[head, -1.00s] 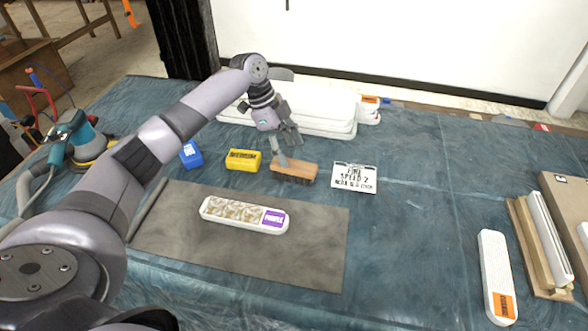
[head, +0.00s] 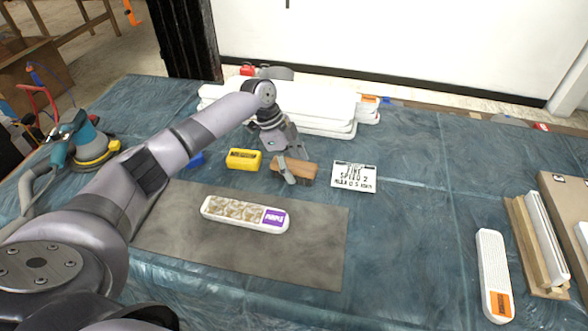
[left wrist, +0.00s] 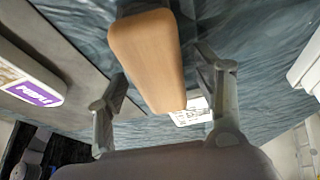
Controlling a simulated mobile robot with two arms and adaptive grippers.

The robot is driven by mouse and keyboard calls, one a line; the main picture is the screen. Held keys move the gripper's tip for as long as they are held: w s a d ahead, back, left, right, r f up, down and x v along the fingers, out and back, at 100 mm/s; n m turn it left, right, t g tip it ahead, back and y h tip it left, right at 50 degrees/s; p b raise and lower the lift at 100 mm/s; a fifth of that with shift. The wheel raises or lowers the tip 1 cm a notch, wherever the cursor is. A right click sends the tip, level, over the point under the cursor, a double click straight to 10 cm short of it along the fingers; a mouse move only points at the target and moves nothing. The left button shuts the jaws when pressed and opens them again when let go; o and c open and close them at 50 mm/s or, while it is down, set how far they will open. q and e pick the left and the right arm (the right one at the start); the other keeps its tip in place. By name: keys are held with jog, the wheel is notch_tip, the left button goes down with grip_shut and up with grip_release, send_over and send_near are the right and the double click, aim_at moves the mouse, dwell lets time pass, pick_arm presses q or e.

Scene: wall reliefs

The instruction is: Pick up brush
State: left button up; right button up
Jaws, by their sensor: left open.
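The brush (head: 302,172) has a wooden back with dark bristles below and lies on the blue cloth, between the yellow block and the white sign. In the left wrist view the brush (left wrist: 148,58) shows its smooth tan back, lying between the two fingers. My left gripper (head: 290,172) is open above the brush's left part, with a finger in front of it in the head view. In the left wrist view the left gripper (left wrist: 165,110) has its fingers apart on either side, not visibly touching the brush. My right gripper is not in view.
A white lettered sign (head: 354,177) is close on the right. A white relief piece with a purple label (head: 245,214) lies on the grey mat (head: 290,258). White slabs (head: 325,110) are stacked behind.

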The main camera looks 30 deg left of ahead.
pick_arm(q)
jog(key=shift+f, duration=0.2)
dwell(0.3)
jog(key=shift+c, duration=0.6)
jog(key=c, duration=1.2)
